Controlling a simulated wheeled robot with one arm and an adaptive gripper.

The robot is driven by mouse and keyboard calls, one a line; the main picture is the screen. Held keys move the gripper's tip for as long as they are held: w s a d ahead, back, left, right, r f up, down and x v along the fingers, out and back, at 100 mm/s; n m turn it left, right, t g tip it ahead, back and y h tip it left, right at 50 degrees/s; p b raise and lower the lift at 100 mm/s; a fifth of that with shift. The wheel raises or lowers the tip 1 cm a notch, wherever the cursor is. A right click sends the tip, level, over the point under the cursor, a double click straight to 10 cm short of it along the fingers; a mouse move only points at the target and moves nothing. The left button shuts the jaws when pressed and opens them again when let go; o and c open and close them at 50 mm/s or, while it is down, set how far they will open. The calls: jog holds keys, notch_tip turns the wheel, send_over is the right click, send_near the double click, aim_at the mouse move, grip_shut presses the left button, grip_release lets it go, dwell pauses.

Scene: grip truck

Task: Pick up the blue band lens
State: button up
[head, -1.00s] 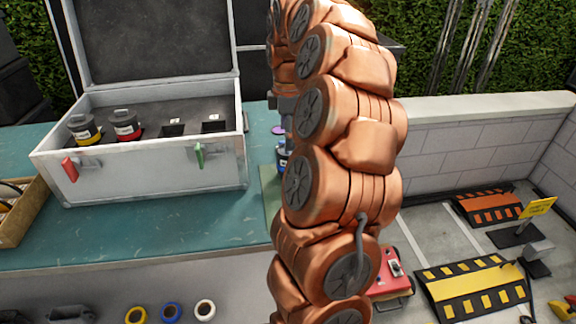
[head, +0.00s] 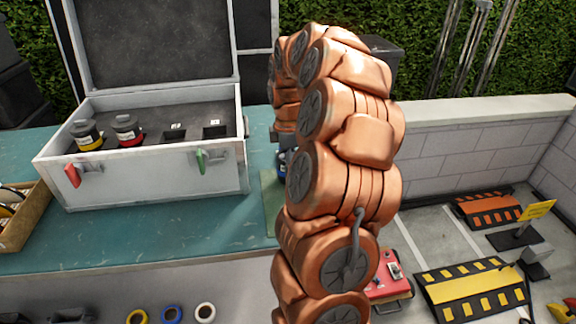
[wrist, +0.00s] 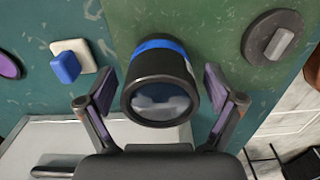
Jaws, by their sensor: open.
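The blue band lens (wrist: 158,80) is a dark cylinder with a glassy end and a bright blue ring. In the wrist view it sits on the green mat (wrist: 215,20), between the two fingers of my gripper (wrist: 158,92). The fingers are open, one on each side, with a visible gap to the lens. In the head view only a small part of the lens (head: 282,160) shows; my arm hides the rest and most of my gripper.
An open silver case (head: 150,170) holds a yellow band lens (head: 86,135) and a red band lens (head: 127,131), beside bare slots. A round dark object (wrist: 272,38) and a pale block with a blue knob (wrist: 68,62) lie near the blue band lens.

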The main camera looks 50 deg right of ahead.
grip_shut()
dwell(0.8)
jog(key=shift+r, duration=0.1)
